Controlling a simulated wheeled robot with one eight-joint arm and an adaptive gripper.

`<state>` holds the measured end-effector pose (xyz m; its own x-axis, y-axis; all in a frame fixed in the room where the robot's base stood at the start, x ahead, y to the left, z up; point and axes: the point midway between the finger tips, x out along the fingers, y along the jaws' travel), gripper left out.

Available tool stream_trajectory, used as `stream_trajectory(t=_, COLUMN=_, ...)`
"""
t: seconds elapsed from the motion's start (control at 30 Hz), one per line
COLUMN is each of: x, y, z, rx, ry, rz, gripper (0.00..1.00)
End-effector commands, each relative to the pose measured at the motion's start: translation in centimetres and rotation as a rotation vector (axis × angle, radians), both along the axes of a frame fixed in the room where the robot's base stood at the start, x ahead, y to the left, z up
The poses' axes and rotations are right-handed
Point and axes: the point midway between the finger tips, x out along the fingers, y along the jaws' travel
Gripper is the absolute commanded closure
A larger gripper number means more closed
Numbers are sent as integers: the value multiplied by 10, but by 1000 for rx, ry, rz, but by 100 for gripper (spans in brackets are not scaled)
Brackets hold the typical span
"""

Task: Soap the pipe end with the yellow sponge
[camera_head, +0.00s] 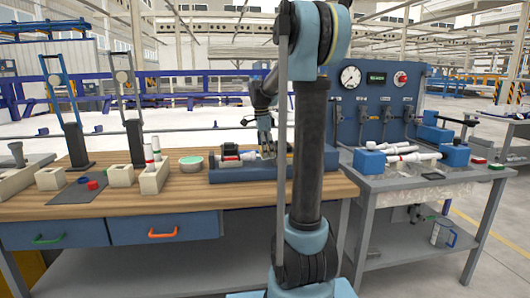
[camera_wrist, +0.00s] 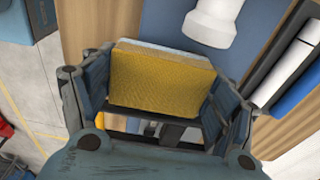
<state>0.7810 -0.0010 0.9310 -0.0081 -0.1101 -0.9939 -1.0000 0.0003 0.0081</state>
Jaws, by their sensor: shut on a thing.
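The yellow sponge (camera_wrist: 160,82) sits between the fingers of my gripper (camera_wrist: 155,98) in the wrist view, and the gripper is shut on it. A pale layer shows along the sponge's upper edge. A white pipe end (camera_wrist: 212,22) with a wider collar lies just above and right of the sponge in that view, over a blue surface. I cannot tell whether sponge and pipe touch. In the head view my gripper (camera_head: 267,150) is low over the blue fixture (camera_head: 228,175) on the wooden bench. The sponge cannot be made out there.
White pipes (camera_head: 405,156) and blue blocks lie on the grey table (camera_head: 415,182) at the right, below a gauge panel (camera_head: 376,100). A round green-topped tub (camera_head: 191,163), beige blocks (camera_head: 121,175) and upright pipes stand left of the fixture. The bench's front edge is mostly clear.

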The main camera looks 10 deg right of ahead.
Motion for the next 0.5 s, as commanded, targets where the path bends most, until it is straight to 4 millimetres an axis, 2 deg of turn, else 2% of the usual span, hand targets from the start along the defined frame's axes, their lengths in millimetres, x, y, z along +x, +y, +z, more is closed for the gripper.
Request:
stream_trajectory(t=0.3, x=13, y=0, z=0, rx=0, ry=-1, rz=0, gripper=44)
stream_trajectory(t=0.5, x=15, y=0, z=1, rx=0, ry=-1, rz=0, gripper=44)
